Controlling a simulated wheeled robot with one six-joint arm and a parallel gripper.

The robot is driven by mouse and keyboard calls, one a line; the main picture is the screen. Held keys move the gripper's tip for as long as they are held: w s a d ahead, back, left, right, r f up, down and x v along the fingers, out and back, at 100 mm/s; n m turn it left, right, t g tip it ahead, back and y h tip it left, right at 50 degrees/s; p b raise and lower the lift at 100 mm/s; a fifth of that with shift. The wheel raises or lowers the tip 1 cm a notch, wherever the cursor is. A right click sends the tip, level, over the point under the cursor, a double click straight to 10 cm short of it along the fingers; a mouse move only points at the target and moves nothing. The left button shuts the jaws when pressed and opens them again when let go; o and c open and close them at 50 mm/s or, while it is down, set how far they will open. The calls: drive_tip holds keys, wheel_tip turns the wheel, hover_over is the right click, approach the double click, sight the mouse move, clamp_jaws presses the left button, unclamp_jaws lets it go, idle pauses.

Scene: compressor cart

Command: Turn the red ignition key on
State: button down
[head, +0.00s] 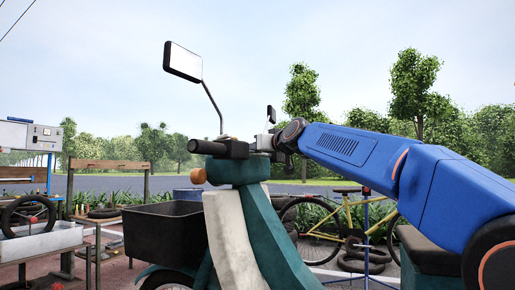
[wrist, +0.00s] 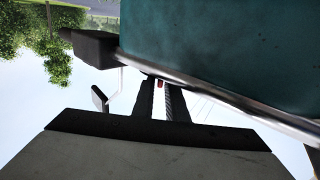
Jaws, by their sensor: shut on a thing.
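The red ignition key (wrist: 159,84) shows as a small red bit between the tips of my gripper (wrist: 161,88) in the wrist view. The two dark fingers are shut on it. Most of the key is hidden by the fingers and by the scooter's teal body (wrist: 225,45), so I cannot tell its turn angle. In the head view the teal and cream scooter (head: 262,225) stands in the middle. My gripper (head: 268,142) reaches its handlebar area from the right, and the key is hidden there.
A chrome handlebar (wrist: 205,88) crosses close to my fingers, with a dark grip at its end. A mirror (head: 183,61) rises on a stalk. A black bin (head: 165,230) sits at the scooter's left. A yellow bicycle (head: 345,217) and tyres are behind. Open sky is above.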

idle(0.3)
drive_tip(key=c, duration=1.9)
unclamp_jaws()
drive_tip(key=shift+s+d, duration=0.1)
drive_tip(key=v, duration=1.7)
drive_tip(key=shift+s, duration=0.1)
